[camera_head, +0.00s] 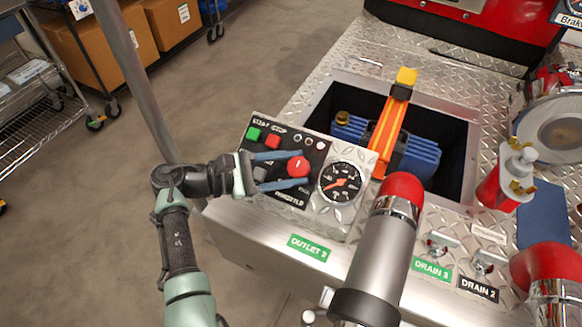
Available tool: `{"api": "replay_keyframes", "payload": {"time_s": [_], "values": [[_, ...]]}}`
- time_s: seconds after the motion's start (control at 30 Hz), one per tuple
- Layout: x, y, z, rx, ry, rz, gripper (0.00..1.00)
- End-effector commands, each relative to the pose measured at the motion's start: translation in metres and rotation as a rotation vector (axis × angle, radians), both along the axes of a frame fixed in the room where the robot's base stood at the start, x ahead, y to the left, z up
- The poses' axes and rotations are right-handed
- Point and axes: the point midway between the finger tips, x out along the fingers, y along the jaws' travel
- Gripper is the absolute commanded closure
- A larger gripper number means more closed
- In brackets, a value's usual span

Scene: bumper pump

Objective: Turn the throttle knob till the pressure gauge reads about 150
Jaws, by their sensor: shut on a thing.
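The throttle knob (298,167) is a round red knob on the dark control panel (292,146), above a label that reads roughly "THROTTLE". My gripper (290,168) reaches in from the left, with one blue finger above the knob and one below it. It is shut on the knob. The pressure gauge (341,183) is a round black dial with an orange-red needle, just right of the knob on the same panel. Its numbers are too small to read, so I cannot tell the reading.
A green button (253,134) and a red button (272,142) sit at the panel's top left. A red-capped steel pipe (385,245) stands in front right of the gauge. An open well (461,150) with an orange bar (388,135) lies behind the panel. A grey pole (135,75) rises at left.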

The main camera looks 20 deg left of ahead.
Motion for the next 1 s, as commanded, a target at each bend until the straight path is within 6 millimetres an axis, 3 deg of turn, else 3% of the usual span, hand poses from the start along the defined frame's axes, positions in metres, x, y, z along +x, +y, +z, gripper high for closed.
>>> {"api": "replay_keyframes", "payload": {"time_s": [0.2, 0.23, 0.37, 0.73, 1.0], "values": [[-0.001, -0.001, -0.001, 0.001, 0.002, -0.003, 1.00], [-0.001, -0.001, -0.001, 0.001, 0.002, -0.003, 0.43], [0.000, -0.001, -0.001, 0.000, 0.002, -0.002, 0.19], [-0.002, 0.003, 0.000, -0.001, 0.000, 0.001, 0.17], [-0.032, 0.037, 0.009, 0.000, -0.001, 0.004, 0.17]]}}
